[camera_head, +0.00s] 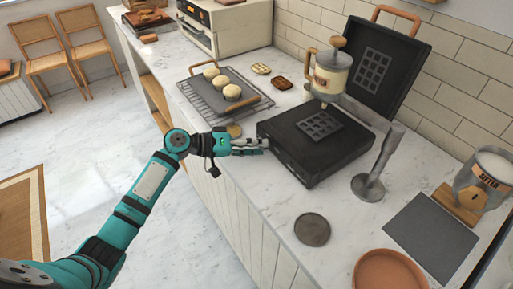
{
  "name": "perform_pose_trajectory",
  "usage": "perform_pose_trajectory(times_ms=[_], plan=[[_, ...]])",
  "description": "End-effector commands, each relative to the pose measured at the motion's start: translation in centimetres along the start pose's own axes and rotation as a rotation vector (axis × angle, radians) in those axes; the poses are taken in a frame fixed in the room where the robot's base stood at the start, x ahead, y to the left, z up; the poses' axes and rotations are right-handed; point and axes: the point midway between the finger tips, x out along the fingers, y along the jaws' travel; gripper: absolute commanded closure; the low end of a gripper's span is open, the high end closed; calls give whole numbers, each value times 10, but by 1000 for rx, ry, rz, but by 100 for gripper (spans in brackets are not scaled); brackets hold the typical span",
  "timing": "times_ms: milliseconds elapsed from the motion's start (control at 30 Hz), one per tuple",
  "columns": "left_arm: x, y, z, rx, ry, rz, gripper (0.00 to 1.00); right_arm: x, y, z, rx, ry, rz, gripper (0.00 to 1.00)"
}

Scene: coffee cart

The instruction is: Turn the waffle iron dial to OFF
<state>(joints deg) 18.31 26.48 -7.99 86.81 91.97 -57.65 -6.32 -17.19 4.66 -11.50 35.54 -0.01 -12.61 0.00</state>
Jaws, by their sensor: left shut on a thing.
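The black waffle iron (322,152) stands open on the marble counter, its lid (375,62) raised at the back with a brown handle along the top. My left gripper (262,146) is at the left front face of the iron, with its fingertips touching or very near it. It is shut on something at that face. The dial is not clearly visible; the fingers cover that spot, so its setting cannot be read. My right gripper is not in view.
A batter dispenser (332,73) stands over the iron's back. A metal stand (375,172) is to its right, a dark disc (312,229) in front. A cooling rack (225,95) with buns lies behind my gripper.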

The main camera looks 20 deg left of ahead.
Motion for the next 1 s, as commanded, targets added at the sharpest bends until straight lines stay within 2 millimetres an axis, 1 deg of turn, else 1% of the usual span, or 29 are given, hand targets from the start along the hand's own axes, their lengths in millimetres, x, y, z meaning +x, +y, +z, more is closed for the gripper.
perform_pose_trajectory(times_ms=[500, 533, 700, 1000], plan=[[0, 0, -2, -18, 4, 9, 100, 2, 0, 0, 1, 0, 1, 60], [0, 0, -2, -18, 4, 9, 71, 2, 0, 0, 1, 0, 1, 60], [0, 0, -2, -18, 3, 9, 49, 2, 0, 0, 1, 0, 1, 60], [-1, -1, 0, -18, 0, 7, 49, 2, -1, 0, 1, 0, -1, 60]])
